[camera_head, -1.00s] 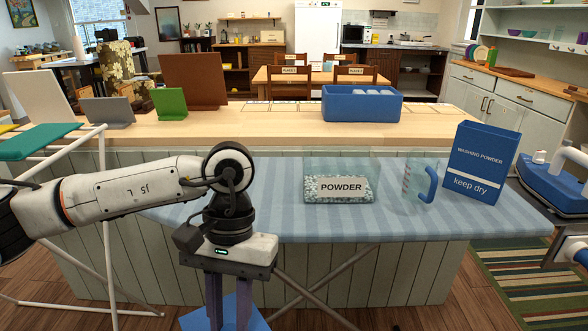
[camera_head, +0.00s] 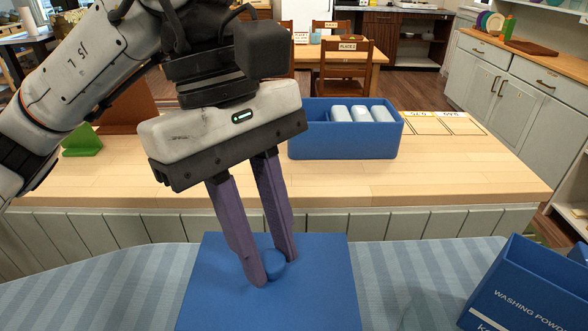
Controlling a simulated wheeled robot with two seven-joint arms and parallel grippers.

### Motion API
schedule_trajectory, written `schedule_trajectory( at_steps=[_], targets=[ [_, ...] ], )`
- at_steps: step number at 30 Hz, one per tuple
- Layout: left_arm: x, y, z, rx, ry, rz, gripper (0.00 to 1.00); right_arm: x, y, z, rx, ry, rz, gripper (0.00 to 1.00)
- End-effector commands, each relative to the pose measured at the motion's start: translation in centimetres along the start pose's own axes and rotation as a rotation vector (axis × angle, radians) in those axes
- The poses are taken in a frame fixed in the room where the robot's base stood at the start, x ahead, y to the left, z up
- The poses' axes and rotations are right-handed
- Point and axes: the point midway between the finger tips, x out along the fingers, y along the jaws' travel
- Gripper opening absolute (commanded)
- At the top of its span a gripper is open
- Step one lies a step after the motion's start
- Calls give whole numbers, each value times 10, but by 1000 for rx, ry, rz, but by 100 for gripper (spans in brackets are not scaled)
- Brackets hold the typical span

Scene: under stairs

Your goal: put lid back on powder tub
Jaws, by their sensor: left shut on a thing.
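My left gripper (camera_head: 268,269) is shut on the round knob of a flat blue lid (camera_head: 320,292). The lid is in the lower middle of the head view, over the striped ironing board (camera_head: 120,290). The powder tub is not visible now; the lid and the view's lower edge cover the area there. I cannot tell whether the lid touches the tub. My right gripper is not in view.
A blue washing powder box (camera_head: 520,290) stands at the lower right. A faint clear jug (camera_head: 425,308) is beside it. A blue bin (camera_head: 345,142) with white items sits on the wooden counter (camera_head: 470,175) behind the board.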

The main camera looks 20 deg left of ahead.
Motion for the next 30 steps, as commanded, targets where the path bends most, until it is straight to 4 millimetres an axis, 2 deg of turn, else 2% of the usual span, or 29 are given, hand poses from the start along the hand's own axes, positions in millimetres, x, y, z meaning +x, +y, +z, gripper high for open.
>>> schedule_trajectory(
  at_steps=[5,14,21,25,30],
  targets=[
    [-1,-1,2,-17,-2,4,0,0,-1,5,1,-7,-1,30],
    [22,-1,-5,-20,-3,3,0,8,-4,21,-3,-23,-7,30],
    [48,-1,-13,-18,-3,4,0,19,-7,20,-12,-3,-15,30],
    [55,-1,-15,-18,-2,4,0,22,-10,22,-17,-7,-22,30],
    [55,-1,-15,-17,-2,4,0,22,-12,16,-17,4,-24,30]
  ],
)
